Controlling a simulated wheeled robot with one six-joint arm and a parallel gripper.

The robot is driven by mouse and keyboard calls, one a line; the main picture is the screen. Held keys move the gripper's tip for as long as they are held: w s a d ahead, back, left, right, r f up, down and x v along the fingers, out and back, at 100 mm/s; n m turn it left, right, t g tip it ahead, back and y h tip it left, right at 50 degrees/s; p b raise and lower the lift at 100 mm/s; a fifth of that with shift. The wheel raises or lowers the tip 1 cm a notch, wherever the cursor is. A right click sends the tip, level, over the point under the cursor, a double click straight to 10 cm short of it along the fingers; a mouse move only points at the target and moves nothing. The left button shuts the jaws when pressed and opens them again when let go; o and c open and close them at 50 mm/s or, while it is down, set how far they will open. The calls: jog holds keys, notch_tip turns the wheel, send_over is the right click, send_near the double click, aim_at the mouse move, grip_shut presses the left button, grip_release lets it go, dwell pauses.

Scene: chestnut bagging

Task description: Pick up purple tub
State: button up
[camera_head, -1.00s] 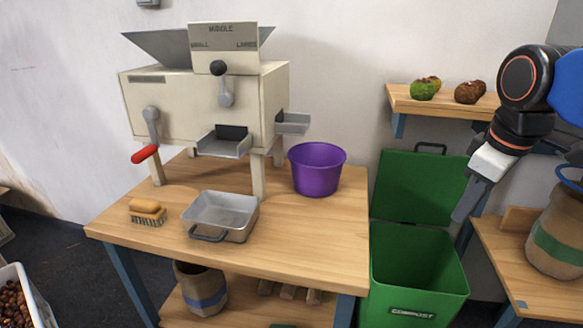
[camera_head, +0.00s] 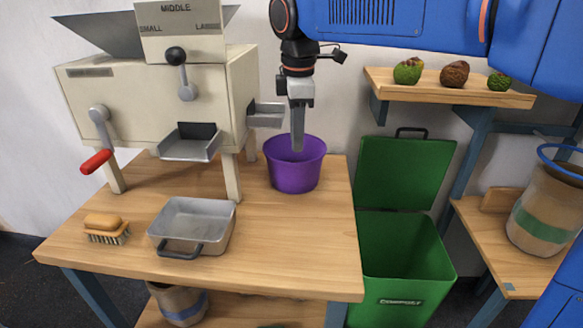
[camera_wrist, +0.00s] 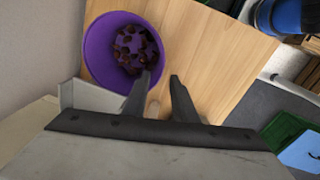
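The purple tub (camera_head: 295,172) stands upright on the wooden table, to the right of the sorting machine. In the wrist view the tub (camera_wrist: 97,58) holds several brown chestnuts. My gripper (camera_head: 298,148) points down at the tub, its tips overlapping the tub's opening in the head view. In the wrist view my gripper (camera_wrist: 161,76) has its two fingers apart with nothing between them. The left finger overlaps the tub's rim and the right finger is over bare table. I cannot tell whether either touches the tub.
The sorting machine (camera_head: 150,105) and its side chute (camera_head: 266,115) stand close left of the tub. A metal tray (camera_head: 193,225) and a brush (camera_head: 106,228) lie on the table (camera_head: 280,240). A green compost bin (camera_head: 405,265) is to the right, below a shelf (camera_head: 450,91).

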aim_at(295, 164)
jog(key=f, duration=0.4)
jog(key=w+f, duration=0.1)
jog(key=f, duration=0.8)
jog(key=shift+w+d+f, duration=0.1)
jog(key=shift+w+f, duration=0.25)
jog(key=shift+f, duration=0.05)
grip_shut()
